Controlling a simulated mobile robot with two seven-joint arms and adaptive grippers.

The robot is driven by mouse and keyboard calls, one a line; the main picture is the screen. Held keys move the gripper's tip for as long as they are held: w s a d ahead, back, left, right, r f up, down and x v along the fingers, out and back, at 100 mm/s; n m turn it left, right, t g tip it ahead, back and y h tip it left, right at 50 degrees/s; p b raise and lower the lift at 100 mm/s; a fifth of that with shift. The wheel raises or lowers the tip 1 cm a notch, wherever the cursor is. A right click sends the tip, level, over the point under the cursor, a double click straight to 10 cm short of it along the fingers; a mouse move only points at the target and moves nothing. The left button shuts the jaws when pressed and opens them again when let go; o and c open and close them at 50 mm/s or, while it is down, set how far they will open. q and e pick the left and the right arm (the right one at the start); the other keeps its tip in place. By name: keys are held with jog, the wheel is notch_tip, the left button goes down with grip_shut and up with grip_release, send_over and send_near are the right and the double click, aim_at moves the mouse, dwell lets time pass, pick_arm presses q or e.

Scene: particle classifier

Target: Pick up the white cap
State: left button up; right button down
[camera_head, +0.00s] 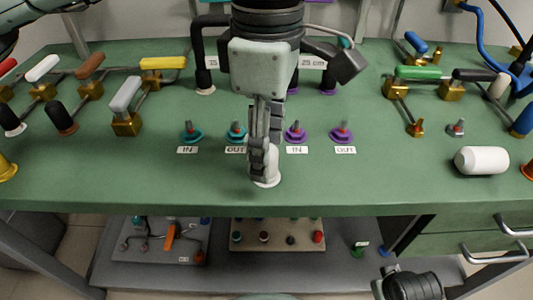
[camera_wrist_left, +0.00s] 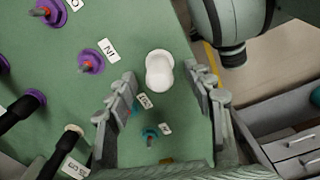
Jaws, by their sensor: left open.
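A small white cap (camera_head: 268,180) stands on the green bench near its front edge. In the left wrist view the cap (camera_wrist_left: 159,72) shows whole, just beyond and between the spread fingertips. My left gripper (camera_head: 262,160) points down over the cap and hides most of it in the head view. The gripper also shows in the left wrist view (camera_wrist_left: 163,84), open and with nothing clamped between its fingers. I cannot tell if a finger touches the cap. My right gripper's fingers are not visible.
Teal valves (camera_head: 192,135) and purple valves (camera_head: 341,134) stand behind the cap, with IN and OUT labels. A white cylinder (camera_head: 482,160) lies at the right. Coloured-handled fittings (camera_head: 127,115) stand at the left. A lower shelf (camera_head: 320,276) holds boards. The bench front is mostly clear.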

pick_arm(q)
jog(key=shift+f, duration=0.85)
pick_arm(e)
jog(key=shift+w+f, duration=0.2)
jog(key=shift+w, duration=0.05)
pick_arm(q)
jog(key=shift+c, duration=0.4)
jog(key=c, duration=1)
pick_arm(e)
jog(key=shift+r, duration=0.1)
